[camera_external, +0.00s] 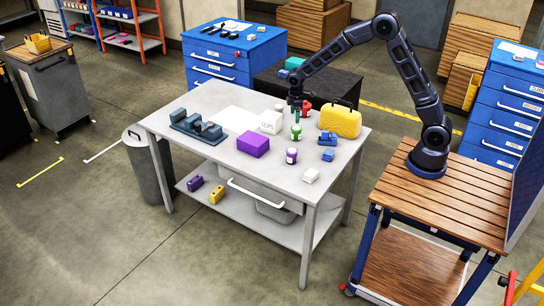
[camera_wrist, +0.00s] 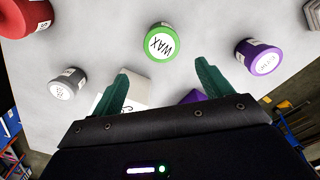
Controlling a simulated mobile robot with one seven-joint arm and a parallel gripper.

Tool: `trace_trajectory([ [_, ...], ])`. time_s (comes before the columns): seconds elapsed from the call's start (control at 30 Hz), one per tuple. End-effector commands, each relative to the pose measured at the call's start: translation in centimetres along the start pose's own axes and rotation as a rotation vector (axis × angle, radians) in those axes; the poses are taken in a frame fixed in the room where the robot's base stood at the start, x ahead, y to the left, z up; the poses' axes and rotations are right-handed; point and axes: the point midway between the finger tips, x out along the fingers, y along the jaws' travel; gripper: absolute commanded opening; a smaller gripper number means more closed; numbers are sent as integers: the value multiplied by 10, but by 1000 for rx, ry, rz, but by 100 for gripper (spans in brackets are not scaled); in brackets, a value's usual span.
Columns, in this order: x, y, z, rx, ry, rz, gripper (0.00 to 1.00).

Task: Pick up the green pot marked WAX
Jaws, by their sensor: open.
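The green pot marked WAX (camera_wrist: 160,43) stands upright on the grey table, its white lid label facing my wrist camera. It also shows in the external view (camera_external: 296,132), at the back right part of the tabletop. My gripper (camera_wrist: 162,84) is open and empty, with its two green fingers apart. In the wrist view the pot lies beyond the fingertips, roughly centred between them. In the external view my gripper (camera_external: 296,117) hangs above the table, right over or close to the pot. I cannot tell the exact height gap.
A purple-labelled pot (camera_wrist: 260,57), a grey pot (camera_wrist: 67,84) and a red item (camera_wrist: 24,16) stand around the green pot. A white box (camera_external: 271,122), a purple box (camera_external: 253,144) and a yellow case (camera_external: 340,121) are also on the table (camera_external: 190,105).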

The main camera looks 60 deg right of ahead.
Motion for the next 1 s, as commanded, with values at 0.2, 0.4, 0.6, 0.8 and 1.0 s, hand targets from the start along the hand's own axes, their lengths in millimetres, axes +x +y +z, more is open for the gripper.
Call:
trace_trajectory([
  [0.2,22,0,1,-1,-2,-2,78],
  [0.4,49,-1,2,0,-3,-2,78],
  [0.6,60,-1,2,0,-1,0,78],
  [0.8,82,-6,9,-1,-3,-2,78],
  [1.0,105,-6,10,-1,-1,-1,78],
])
